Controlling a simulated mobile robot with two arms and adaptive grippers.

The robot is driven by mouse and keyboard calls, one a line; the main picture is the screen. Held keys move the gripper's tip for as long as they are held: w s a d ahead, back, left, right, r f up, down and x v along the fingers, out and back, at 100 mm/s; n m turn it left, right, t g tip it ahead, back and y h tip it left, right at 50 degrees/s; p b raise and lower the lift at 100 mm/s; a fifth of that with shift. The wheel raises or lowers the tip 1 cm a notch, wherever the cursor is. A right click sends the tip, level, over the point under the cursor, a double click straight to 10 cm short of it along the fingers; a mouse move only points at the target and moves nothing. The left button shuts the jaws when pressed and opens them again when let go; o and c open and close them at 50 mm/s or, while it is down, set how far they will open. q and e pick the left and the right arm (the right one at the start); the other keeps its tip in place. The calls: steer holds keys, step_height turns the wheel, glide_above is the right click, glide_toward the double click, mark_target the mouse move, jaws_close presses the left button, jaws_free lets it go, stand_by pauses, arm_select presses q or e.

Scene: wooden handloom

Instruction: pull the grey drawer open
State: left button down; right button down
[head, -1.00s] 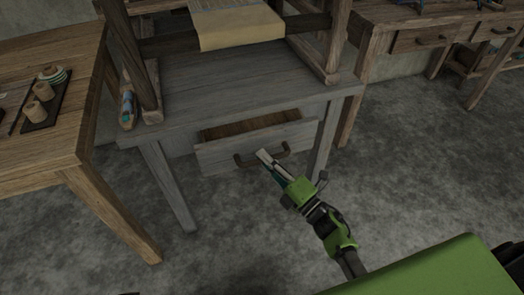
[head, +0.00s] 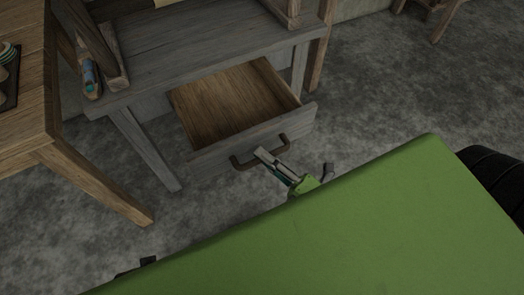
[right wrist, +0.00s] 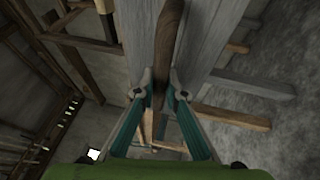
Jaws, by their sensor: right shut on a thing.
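The grey drawer (head: 215,152) stands well out from the grey table, and its bare brown inside shows in the head view. A dark curved handle (head: 245,163) is on its front. My right gripper (head: 262,154) is at the handle, partly covered by my green body. In the right wrist view, my right gripper's fingers (right wrist: 160,92) are closed on the brown handle (right wrist: 167,45), with the grey drawer front (right wrist: 205,40) behind it. My left gripper is not in view.
The grey table (head: 200,55) carries a wooden frame with a small blue-green item (head: 89,76) at its left. A brown table (head: 30,115) stands at the left.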

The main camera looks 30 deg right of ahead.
steer(key=c, duration=2)
jaws_free()
steer(key=shift+c, duration=0.2)
steer(key=v, duration=1.2)
steer(key=shift+f, duration=0.1)
